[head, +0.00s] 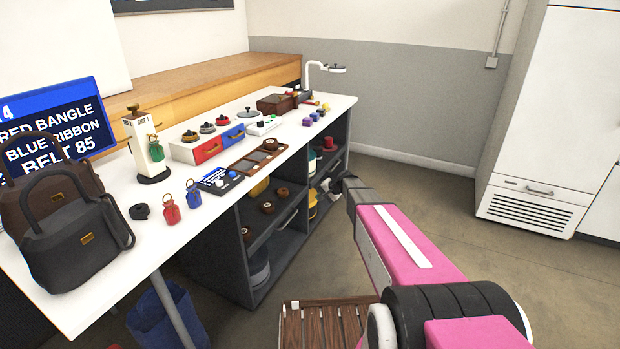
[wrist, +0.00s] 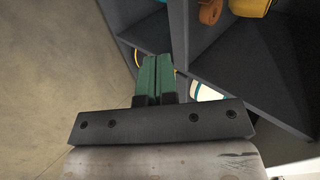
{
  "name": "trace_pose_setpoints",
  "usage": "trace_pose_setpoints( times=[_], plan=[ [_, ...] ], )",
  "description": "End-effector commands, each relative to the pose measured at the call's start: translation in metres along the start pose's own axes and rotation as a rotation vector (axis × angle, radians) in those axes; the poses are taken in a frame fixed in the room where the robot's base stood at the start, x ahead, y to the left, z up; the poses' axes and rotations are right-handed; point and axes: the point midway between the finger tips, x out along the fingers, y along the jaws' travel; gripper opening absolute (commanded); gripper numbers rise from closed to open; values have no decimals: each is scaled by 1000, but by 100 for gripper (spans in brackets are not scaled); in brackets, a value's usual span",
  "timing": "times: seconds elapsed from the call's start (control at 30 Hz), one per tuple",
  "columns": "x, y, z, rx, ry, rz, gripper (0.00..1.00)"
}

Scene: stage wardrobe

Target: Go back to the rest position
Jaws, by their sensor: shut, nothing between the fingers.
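My arm reaches forward in pink and dark grey at the lower right of the head view, clear of the table; its far end hides most of the gripper there. In the wrist view my gripper (wrist: 155,78) shows two green fingers pressed together, with nothing between them. The fingers point toward the dark shelf unit (wrist: 275,70), above the floor in front of it. I cannot tell how far they are from the shelf edge.
A slatted wooden stool (head: 325,325) stands below my arm. The floor (head: 415,185) at centre right is clear. A white cabinet (head: 545,120) stands at right.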

Motion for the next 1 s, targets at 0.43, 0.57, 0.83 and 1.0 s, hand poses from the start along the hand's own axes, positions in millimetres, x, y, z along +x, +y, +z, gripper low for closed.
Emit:
trace_pose_setpoints(
  times=[0.43, 0.57, 0.83, 1.0],
  plan=[
    [-146, 82, 204, -349, -146, 518, 0],
    [-187, 102, 242, -423, -180, 660, 0],
    [-218, 118, 266, -478, -206, 777, 0],
    [-218, 118, 266, -478, -206, 777, 0]
  ],
)
